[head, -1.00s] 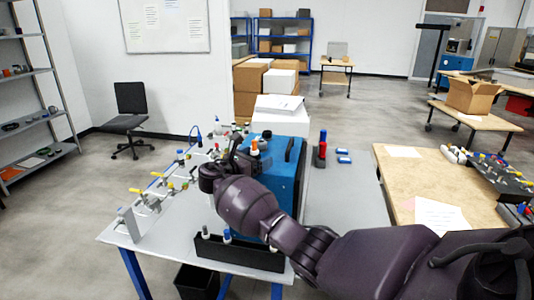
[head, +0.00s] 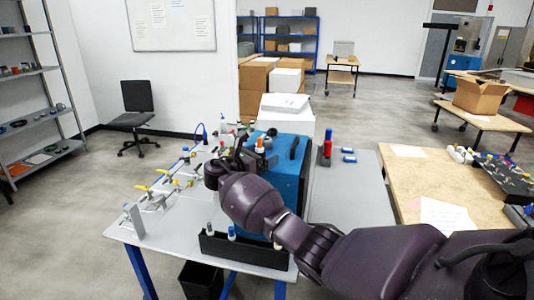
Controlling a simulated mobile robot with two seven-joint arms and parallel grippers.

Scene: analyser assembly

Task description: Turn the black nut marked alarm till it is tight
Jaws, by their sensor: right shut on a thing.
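The blue analyser (head: 288,183) stands on the grey table, mostly behind my right arm. My right gripper (head: 238,150) is at the analyser's upper left side, past the dark wrist. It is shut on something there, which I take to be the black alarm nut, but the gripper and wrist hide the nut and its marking. My left gripper is not in view.
A black tray (head: 245,252) with small bottles lies at the table's front edge. Pipes with yellow-handled valves (head: 165,172) run along the left. Red and blue parts (head: 327,147) stand at the right.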

